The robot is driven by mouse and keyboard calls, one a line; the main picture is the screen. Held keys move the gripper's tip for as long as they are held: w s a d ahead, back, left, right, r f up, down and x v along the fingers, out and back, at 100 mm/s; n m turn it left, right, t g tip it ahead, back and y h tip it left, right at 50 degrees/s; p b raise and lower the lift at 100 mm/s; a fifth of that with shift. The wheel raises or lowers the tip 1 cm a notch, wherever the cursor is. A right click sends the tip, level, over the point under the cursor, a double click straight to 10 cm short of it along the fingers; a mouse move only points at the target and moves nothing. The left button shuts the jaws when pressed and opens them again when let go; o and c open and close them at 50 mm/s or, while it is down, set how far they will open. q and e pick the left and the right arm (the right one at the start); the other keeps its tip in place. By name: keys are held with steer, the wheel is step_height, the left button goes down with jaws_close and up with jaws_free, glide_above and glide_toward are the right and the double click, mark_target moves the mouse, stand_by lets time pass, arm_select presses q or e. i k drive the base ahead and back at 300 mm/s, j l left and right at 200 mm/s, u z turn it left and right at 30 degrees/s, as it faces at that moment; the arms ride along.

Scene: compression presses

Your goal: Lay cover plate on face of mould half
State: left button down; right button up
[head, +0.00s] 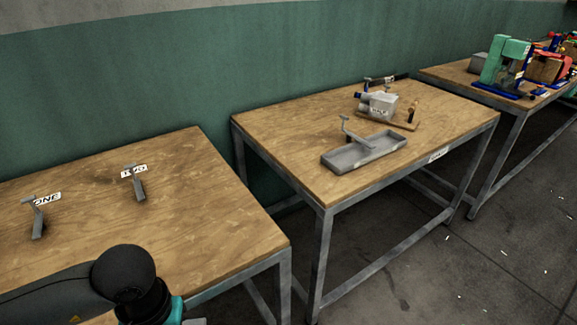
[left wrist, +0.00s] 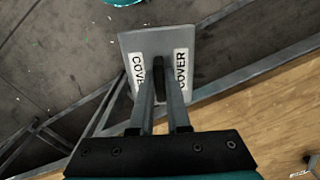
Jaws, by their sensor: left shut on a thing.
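The cover plate (left wrist: 158,42) is a flat grey plate with two white COVER labels, seen in the left wrist view. My left gripper (left wrist: 160,85) is shut on the dark upright grip at the plate's middle and holds it above the floor and table edge. In the head view, my left arm enters at lower left; its gripper and the plate are out of that view. A grey block (head: 377,105) with a white label, apparently the mould half, stands on a wooden board on the middle table. My right gripper is not in view.
Two grey handled pieces stand on the left table by labels ONE (head: 47,198) and TWO (head: 134,169). A green press (head: 506,60) stands on the far right table.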

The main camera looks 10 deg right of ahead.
mark_target(385, 96)
steer(key=i+l, duration=0.15)
steer(key=l, duration=0.25)
steer(key=i+l+z, duration=0.1)
steer(key=l, duration=0.3)
steer(key=i+l, duration=0.15)
steer(key=l, duration=0.25)
steer(key=i+l+z, duration=0.1)
steer(key=l, duration=0.3)
steer(key=i+l, duration=0.3)
steer(key=l, duration=0.15)
steer(key=i+l+z, duration=0.1)
steer(key=i+l, duration=0.15)
steer(key=l, duration=0.2)
steer(key=i+l, duration=0.3)
steer(key=l, duration=0.15)
steer(key=z, duration=0.05)
